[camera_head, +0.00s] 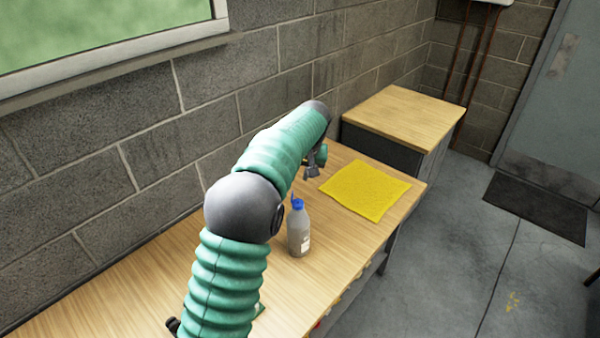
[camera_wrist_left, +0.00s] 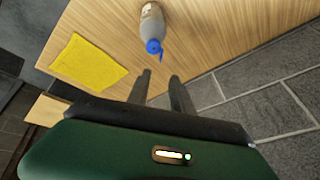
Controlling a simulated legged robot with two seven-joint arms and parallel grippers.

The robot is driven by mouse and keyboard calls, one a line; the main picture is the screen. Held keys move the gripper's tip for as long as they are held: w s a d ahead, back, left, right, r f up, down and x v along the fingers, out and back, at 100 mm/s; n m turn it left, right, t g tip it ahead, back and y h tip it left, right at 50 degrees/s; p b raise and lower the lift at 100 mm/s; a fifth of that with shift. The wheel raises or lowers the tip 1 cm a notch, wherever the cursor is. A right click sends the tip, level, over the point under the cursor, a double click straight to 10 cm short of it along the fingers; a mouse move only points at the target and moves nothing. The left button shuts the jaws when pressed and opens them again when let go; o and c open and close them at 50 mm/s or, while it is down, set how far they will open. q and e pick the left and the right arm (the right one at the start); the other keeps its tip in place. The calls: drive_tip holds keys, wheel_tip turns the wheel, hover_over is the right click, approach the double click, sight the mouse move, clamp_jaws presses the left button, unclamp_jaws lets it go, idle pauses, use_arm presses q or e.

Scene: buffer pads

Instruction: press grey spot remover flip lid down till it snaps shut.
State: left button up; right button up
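The grey spot remover bottle (camera_head: 299,236) stands upright on the wooden table, with a blue cap (camera_head: 298,204). A thin blue piece juts from the cap, so the flip lid looks raised. The bottle also shows at the top of the left wrist view (camera_wrist_left: 151,22), with its blue cap (camera_wrist_left: 153,46) pointing toward the gripper. My left gripper (camera_head: 316,165) is beyond the bottle, above the table and apart from it. In the left wrist view, its two fingers (camera_wrist_left: 160,86) are spread with nothing between them. My right gripper is not in view.
A yellow cloth (camera_head: 365,190) lies flat on the table (camera_head: 130,285) at the right of the bottle. A second wooden-topped cabinet (camera_head: 405,115) stands behind. A block wall runs along the table's back edge. My left arm hides part of the table.

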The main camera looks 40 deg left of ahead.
use_arm(q)
drive_tip(key=shift+v, duration=1.2)
